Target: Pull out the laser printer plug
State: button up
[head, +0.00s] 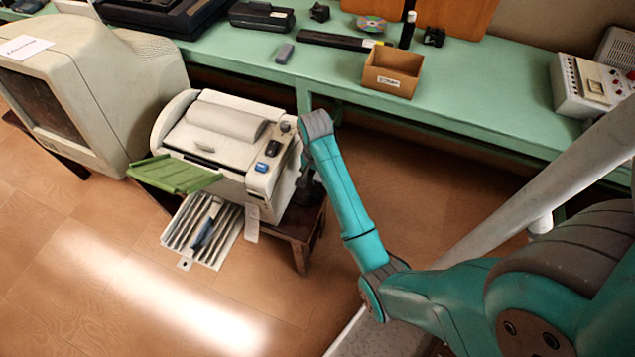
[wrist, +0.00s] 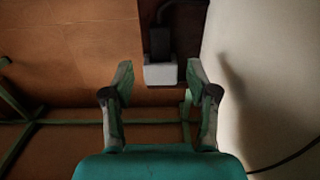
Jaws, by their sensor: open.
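The laser printer (head: 225,140) is a beige machine on a low wooden stand in the head view. In the wrist view a black plug (wrist: 160,40) with a dark cable meets a small white block (wrist: 160,72), which looks like a socket. My gripper (wrist: 158,78) is open and empty. In the picture its two fingers lie on either side of the white block, with the plug just beyond the fingertips; I see no contact. In the head view my gripper is mostly hidden behind my arm, at the printer's right side.
A pale wall-like surface (wrist: 250,90), probably the printer's side, stands close on the right in the wrist view. The green table (head: 470,115) runs behind the printer, with a cardboard box (head: 392,72) on it. A large monitor (head: 85,90) stands left. The front floor is clear.

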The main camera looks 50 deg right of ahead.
aim_at(316, 192)
jog(key=shift+w+d+f, duration=0.1)
jog(key=shift+d+f, duration=0.05)
jog(key=shift+d, duration=0.15)
notch_tip(316, 192, down, 10)
jog(key=shift+f, duration=0.1)
dwell(0.3)
jog(key=shift+a, duration=0.1)
grip_shut()
